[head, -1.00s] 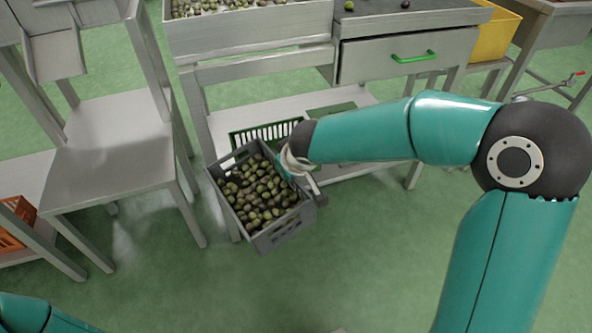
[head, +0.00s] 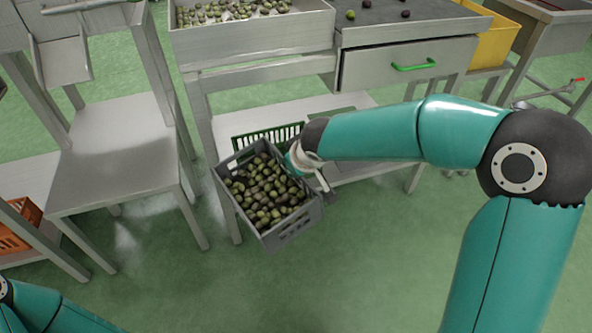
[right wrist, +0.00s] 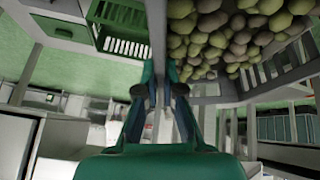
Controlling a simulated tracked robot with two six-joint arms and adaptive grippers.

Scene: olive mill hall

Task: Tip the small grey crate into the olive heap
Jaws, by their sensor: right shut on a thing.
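The small grey crate (head: 291,231), full of green and dark olives (head: 264,190), hangs in the air in front of the metal bench in the head view. My right gripper (head: 318,180) is at the crate's right side. In the right wrist view, the right gripper (right wrist: 160,95) is shut on the crate's wall (right wrist: 157,40), with olives inside to the right. The olive heap (head: 225,10) lies in the light metal tray (head: 250,38) at the top of the head view. My left arm shows at the lower left corner; its gripper is out of the frame.
A green crate (head: 266,137) sits on the bench's lower shelf behind the grey crate. A drawer with a green handle (head: 414,66) is right of the tray. A metal stand (head: 113,165) is at left, an orange crate (head: 22,222) beyond. A yellow bin (head: 497,38) is top right.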

